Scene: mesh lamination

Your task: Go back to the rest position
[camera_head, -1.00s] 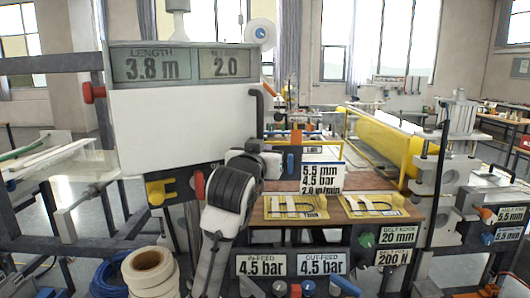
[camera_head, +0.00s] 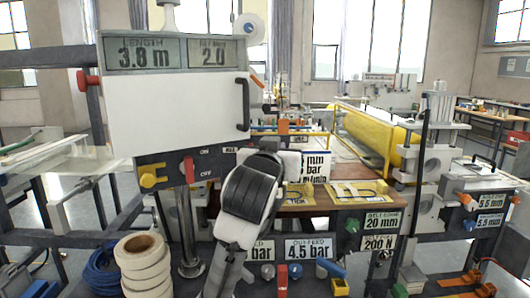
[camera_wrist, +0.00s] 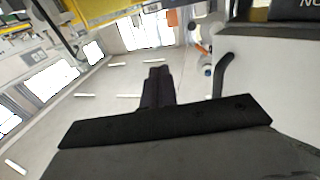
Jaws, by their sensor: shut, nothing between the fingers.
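My gripper (camera_wrist: 157,84) shows in the wrist view as dark fingers held together, with nothing between them. It points over open floor and appears clear of any object.
A white panel (camera_head: 178,108) with a display reading 3.8 m and 2.0 stands close at left. Stacked rolls (camera_head: 145,264) stand at bottom left. A yellow roller (camera_head: 370,138) lies at right.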

